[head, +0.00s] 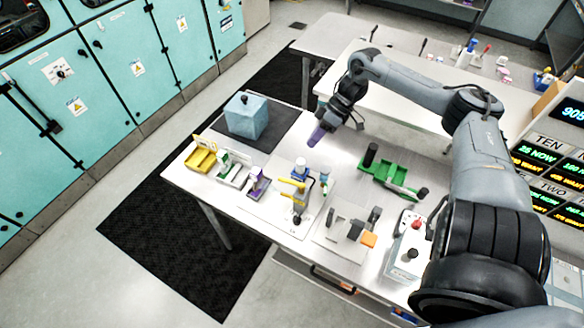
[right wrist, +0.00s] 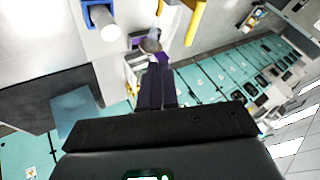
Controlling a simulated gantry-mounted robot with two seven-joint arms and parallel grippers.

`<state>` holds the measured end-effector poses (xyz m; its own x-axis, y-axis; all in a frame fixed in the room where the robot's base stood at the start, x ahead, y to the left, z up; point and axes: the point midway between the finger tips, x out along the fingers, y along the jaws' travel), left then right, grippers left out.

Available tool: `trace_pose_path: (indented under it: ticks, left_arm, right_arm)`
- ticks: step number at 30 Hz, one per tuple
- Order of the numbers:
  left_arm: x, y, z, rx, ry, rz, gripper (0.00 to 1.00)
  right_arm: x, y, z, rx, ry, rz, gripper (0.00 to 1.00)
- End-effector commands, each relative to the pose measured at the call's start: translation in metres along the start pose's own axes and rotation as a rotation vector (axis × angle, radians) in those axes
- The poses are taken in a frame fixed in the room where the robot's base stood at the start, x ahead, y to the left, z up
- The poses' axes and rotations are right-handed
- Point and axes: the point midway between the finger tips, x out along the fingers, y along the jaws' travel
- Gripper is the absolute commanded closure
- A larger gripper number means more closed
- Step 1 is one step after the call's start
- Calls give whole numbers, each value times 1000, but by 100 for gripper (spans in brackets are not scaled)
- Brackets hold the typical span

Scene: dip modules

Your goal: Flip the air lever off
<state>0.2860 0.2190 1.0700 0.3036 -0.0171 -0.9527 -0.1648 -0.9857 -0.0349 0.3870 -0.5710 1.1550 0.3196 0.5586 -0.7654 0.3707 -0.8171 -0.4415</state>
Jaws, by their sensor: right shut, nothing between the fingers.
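My right gripper (head: 317,137) has purple fingers and is shut and empty. It hangs over the back of the white table, behind the fixture with yellow bars (head: 297,183). The purple fingers also show in the right wrist view (right wrist: 155,85), closed together. In that view two yellow bars (right wrist: 195,20) and a white cylinder with a blue part (right wrist: 107,27) lie beyond the fingertips. I cannot tell for sure which part is the air lever; the yellow-barred fixture stands upright on a white plate. My left gripper is not in view.
A teal box (head: 246,116) sits on a dark mat at the back left. A yellow tray (head: 201,158) is at the left edge. A green fixture (head: 388,177) with black cylinders stands to the right. A control box with a red knob (head: 411,238) is at the front right.

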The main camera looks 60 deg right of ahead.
Motion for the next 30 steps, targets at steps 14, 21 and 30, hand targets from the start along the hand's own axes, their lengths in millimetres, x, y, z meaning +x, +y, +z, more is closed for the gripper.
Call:
trace_pose_path:
  ticks: [14,21,30]
  left_arm:
    - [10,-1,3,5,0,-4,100]
    - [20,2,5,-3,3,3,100]
    - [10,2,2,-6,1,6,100]
  right_arm:
    - [37,1,0,-4,1,-2,100]
    - [79,0,-1,-3,3,-1,100]
    - [104,-15,-2,-2,-2,-3,100]
